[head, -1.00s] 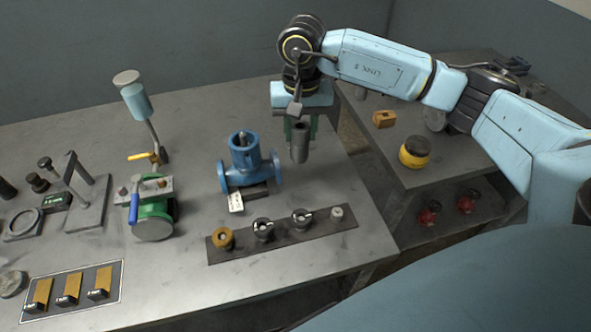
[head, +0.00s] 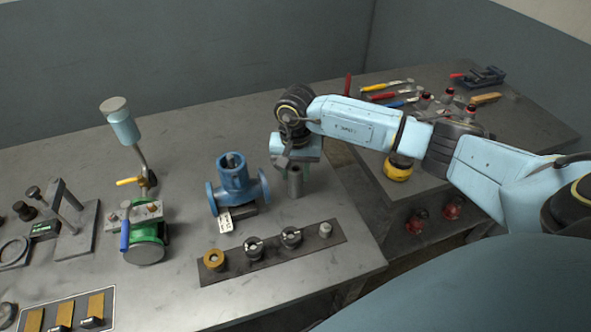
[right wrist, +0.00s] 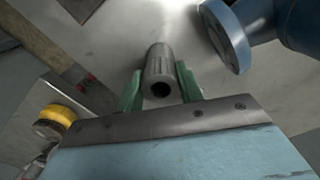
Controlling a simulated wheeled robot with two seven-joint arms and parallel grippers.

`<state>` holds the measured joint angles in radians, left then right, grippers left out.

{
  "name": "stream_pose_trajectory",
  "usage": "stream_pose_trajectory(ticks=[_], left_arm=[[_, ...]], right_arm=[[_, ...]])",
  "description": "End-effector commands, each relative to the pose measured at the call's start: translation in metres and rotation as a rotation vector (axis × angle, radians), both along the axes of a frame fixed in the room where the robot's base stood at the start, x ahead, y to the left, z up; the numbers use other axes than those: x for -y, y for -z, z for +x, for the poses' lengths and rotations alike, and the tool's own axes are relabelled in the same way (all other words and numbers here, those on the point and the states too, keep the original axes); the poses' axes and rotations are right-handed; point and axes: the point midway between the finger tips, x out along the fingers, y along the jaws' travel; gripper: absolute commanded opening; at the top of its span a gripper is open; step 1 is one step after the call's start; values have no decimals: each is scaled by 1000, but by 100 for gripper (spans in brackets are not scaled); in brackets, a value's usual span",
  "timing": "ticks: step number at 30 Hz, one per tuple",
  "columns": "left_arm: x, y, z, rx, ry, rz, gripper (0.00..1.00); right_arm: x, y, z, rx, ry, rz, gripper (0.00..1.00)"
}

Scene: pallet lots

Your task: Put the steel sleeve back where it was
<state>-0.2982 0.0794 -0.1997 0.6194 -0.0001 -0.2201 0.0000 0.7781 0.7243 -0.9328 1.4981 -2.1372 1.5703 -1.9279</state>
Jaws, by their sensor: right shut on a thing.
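The steel sleeve (head: 296,183) is a grey hollow cylinder, held upright just right of the blue flanged valve body (head: 236,182). My right gripper (head: 296,170) is shut on it. In the right wrist view, the green fingers of this gripper (right wrist: 158,88) press on both sides of the sleeve (right wrist: 160,66), whose open bore faces the camera. The sleeve's lower end is close to the bench top; I cannot tell whether it touches. My left gripper is not in view.
A dark strip (head: 272,263) with a brass ring and several small fittings lies in front. A green pump-like unit (head: 146,246) stands left. A second bench at right carries a yellow-topped item (head: 398,170) and tools. Bare bench surrounds the sleeve's right side.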

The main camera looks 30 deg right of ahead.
Motion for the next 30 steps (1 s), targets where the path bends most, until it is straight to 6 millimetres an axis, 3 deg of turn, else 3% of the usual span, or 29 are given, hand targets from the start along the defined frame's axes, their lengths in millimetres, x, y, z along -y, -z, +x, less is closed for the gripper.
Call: stream_pose_trajectory(ticks=[7, 8, 13, 24, 30], left_arm=[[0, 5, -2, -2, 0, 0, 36], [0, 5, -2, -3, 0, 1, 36], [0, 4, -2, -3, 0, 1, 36], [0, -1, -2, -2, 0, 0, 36], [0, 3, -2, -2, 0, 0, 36]], right_arm=[[0, 3, 1, 1, 0, 0, 4], [0, 4, 0, 0, 0, 0, 37], [0, 2, 0, 0, 0, 0, 58], [0, -2, 0, -1, 0, 1, 58], [0, -36, 1, 5, -1, 0, 58]])
